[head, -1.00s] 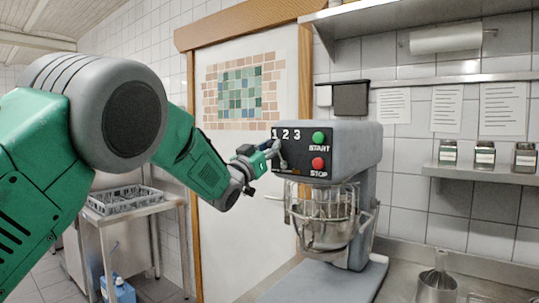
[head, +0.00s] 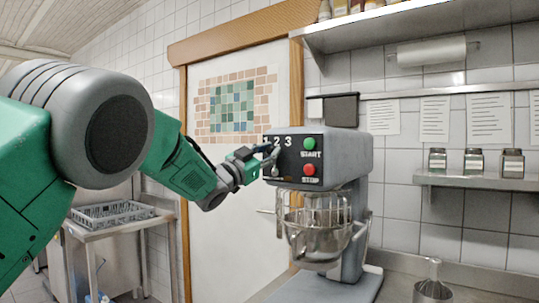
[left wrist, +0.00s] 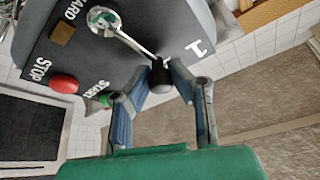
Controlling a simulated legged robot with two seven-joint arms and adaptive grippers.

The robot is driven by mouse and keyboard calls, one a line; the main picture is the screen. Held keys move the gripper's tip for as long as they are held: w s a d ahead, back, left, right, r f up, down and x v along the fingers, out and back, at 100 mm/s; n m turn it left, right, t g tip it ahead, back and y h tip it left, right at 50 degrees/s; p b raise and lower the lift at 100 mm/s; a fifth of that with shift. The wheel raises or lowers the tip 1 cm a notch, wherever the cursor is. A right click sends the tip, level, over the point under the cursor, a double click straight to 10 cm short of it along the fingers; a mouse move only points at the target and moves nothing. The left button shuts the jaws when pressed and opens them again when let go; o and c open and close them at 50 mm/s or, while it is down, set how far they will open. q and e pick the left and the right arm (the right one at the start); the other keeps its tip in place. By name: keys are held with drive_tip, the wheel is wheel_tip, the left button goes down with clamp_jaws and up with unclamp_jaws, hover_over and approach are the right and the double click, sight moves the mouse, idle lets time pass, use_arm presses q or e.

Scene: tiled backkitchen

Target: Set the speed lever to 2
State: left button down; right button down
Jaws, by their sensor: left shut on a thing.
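The grey stand mixer (head: 350,160) stands on the counter, its black panel (head: 290,170) marked 1, 2, 3. In the left wrist view, the speed lever (left wrist: 130,42) runs from a round pivot to a dark knob (left wrist: 160,78). The knob lies between the fingers of my left gripper (left wrist: 158,88), which is shut on it. The knob is to the START side of the white 1 (left wrist: 198,47); the 2 and 3 are hidden there. In the head view my left gripper (head: 263,158) is at the panel's left edge, partly covering the lever. My right gripper is not in view.
The green START (head: 309,143) and red STOP (head: 308,169) buttons are on the panel right of the lever. A wire guard and steel bowl (head: 318,240) are below. A shelf with jars (head: 475,180) is at right, a grey rack (head: 110,214) at left.

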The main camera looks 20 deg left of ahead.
use_arm(q)
drive_tip(key=shift+f, duration=0.2)
drive_tip(key=c, duration=1.4)
unclamp_jaws()
drive_tip(key=shift+r, duration=0.1)
drive_tip(key=shift+s, duration=0.1)
drive_tip(key=shift+s+a, duration=0.15)
drive_tip(key=shift+s, duration=0.05)
drive_tip(key=v, duration=1.1)
drive_tip(key=shift+f, duration=0.35)
